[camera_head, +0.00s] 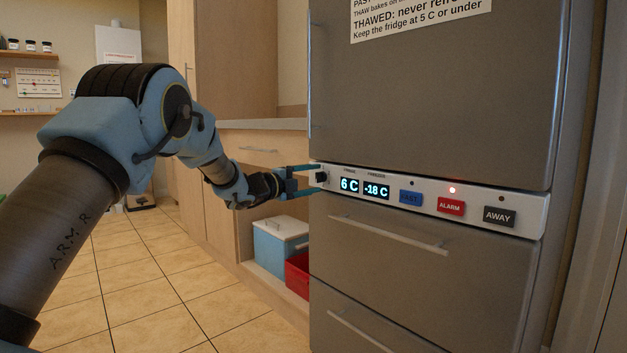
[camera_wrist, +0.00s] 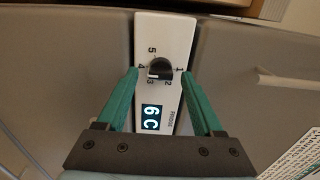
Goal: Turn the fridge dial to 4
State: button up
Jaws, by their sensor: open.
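The fridge dial (camera_wrist: 161,68) is a round black knob on the white control panel (camera_wrist: 150,24), ringed by the numbers 1 to 5. Its pale mark sits at the lower left, seemingly near 3, but it is small and hard to read. The dial also shows in the head view (camera_head: 321,176) at the panel's left end. The fridge display (camera_head: 349,185) reads 6 C. My gripper (camera_wrist: 160,73) is open, with one teal finger on each side of the dial; whether they touch it I cannot tell. It reaches the dial from the left in the head view (camera_head: 311,179).
Right of the dial are the freezer display (camera_head: 376,190) reading -18 C, a blue button (camera_head: 411,198), a red ALARM button (camera_head: 451,206) below a lit red light, and a dark AWAY button (camera_head: 499,216). A drawer handle (camera_head: 388,235) juts out below. A cool box (camera_head: 279,243) stands beside the fridge.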

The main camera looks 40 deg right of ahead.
jog(key=a+p, duration=0.1)
jog(key=a, duration=0.9)
jog(key=shift+w, duration=0.3)
jog(key=shift+w+a, duration=0.1)
